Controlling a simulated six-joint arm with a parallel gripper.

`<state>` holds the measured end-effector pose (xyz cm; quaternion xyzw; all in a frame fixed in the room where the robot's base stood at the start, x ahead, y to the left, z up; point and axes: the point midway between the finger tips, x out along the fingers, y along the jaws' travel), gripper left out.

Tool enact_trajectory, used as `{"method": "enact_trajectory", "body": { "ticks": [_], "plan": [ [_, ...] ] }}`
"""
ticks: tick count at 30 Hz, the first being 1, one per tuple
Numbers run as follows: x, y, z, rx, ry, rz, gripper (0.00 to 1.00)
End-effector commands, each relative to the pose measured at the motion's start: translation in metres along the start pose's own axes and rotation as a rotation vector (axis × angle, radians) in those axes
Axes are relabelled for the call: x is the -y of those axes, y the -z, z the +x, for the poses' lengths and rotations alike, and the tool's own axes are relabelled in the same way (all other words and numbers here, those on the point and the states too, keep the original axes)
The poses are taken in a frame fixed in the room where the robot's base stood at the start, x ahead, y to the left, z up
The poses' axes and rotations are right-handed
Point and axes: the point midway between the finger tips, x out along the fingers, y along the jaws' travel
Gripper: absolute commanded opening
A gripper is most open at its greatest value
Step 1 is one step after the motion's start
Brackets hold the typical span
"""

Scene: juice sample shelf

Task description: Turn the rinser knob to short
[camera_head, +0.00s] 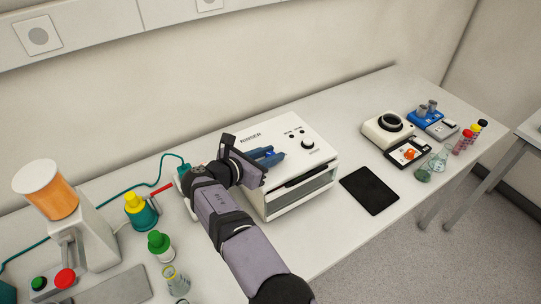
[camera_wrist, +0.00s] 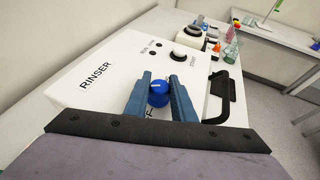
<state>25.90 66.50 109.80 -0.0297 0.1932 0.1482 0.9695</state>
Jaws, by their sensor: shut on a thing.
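The rinser (camera_head: 311,163) is a white box with the word RINSER on its top panel; it also fills much of the wrist view (camera_wrist: 115,75). Its blue knob (camera_wrist: 158,96) has a short white mark at the top, tilted slightly left. My gripper (camera_wrist: 160,92) has its two blue fingers on either side of the knob, shut on it. In the head view my gripper (camera_head: 275,156) is over the left part of the panel and largely hides the knob. Lettering beside the knob is mostly hidden by the fingers, so I cannot read the knob's setting.
A white round dial (camera_head: 307,145) and small dark dots are on the panel's right. A black handle (camera_wrist: 220,100) runs along the front. A black tablet (camera_head: 370,190) lies right of the rinser. Several bottles and a juice dispenser (camera_head: 57,198) stand at left.

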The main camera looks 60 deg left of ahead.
Motion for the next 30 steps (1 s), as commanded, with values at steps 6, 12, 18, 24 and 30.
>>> {"method": "enact_trajectory", "body": {
  "ticks": [6, 12, 18, 24, 30],
  "plan": [
    [0.0001, -0.0009, -0.0002, 0.001, 0.005, 0.003, 0.00],
    [0.0001, -0.0012, -0.0002, 0.002, 0.005, 0.002, 0.00],
    [0.0001, -0.0012, -0.0001, 0.002, 0.005, 0.002, 0.42],
    [0.0001, -0.0008, -0.0001, 0.001, 0.005, 0.002, 0.42],
    [-0.0005, 0.0005, -0.0046, 0.001, 0.004, 0.002, 0.42]
  ]
}}
